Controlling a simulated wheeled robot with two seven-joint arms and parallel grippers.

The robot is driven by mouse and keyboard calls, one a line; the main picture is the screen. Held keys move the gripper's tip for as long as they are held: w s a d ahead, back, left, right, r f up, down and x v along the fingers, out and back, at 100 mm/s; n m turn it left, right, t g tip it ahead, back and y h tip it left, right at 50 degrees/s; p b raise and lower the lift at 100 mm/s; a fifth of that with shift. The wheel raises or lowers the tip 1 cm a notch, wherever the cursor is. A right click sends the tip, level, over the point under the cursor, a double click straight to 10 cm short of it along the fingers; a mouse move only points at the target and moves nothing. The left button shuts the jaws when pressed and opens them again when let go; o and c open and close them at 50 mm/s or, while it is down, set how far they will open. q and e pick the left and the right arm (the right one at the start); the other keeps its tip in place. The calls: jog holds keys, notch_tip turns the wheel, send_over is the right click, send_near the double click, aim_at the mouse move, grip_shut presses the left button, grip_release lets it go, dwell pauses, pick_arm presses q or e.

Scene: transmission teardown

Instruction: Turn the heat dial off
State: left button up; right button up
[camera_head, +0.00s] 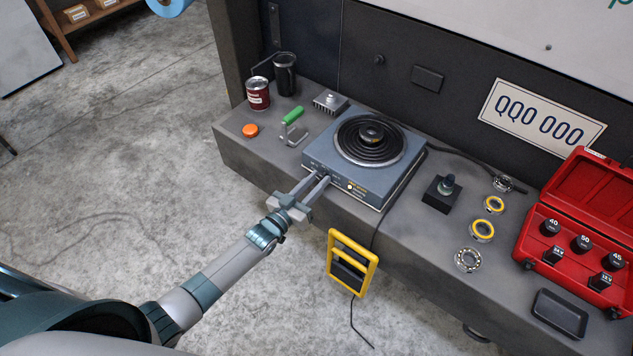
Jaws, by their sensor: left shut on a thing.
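A blue-grey hot plate (389,172) with a black coil burner (352,150) stands on the grey bench. A dark metal part sits on the middle of the coil. My left gripper (325,177) reaches the front face of the hot plate, and its fingers are shut on the heat dial there. The fingers hide most of the dial, so its setting cannot be read. A small light spot shows on the front panel (350,187) to the right of the fingers. My right gripper is not in view.
A red can (258,94), a black cup (285,75), an orange puck (250,130) and a green-handled tool (293,116) stand left. Several bearings, a black block (441,194), an open red case (570,240) and a black tray (560,314) lie right. A yellow-framed lamp (372,262) hangs in front.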

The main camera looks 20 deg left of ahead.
pick_arm(q)
jog(key=n, duration=0.2)
jog(key=n+b, duration=0.1)
jog(key=n, duration=0.1)
jog(key=shift+f+n, duration=0.2)
jog(key=shift+n, duration=0.1)
jog(key=n, duration=0.2)
jog(key=shift+n+b, duration=0.3)
jog(key=shift+b, duration=0.1)
jog(key=shift+n, duration=0.4)
jog(key=shift+a+n+b, duration=0.1)
jog(key=shift+n+b, duration=0.3)
jog(key=shift+n, duration=0.5)
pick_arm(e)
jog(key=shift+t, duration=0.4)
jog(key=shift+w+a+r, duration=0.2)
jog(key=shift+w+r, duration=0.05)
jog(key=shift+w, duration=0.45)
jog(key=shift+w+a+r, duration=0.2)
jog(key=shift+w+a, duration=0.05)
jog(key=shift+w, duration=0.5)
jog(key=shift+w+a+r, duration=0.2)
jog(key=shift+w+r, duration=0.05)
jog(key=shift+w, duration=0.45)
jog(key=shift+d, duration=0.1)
pick_arm(q)
jog(key=o, duration=1)
jog(key=shift+r, duration=0.1)
jog(key=shift+o, duration=0.2)
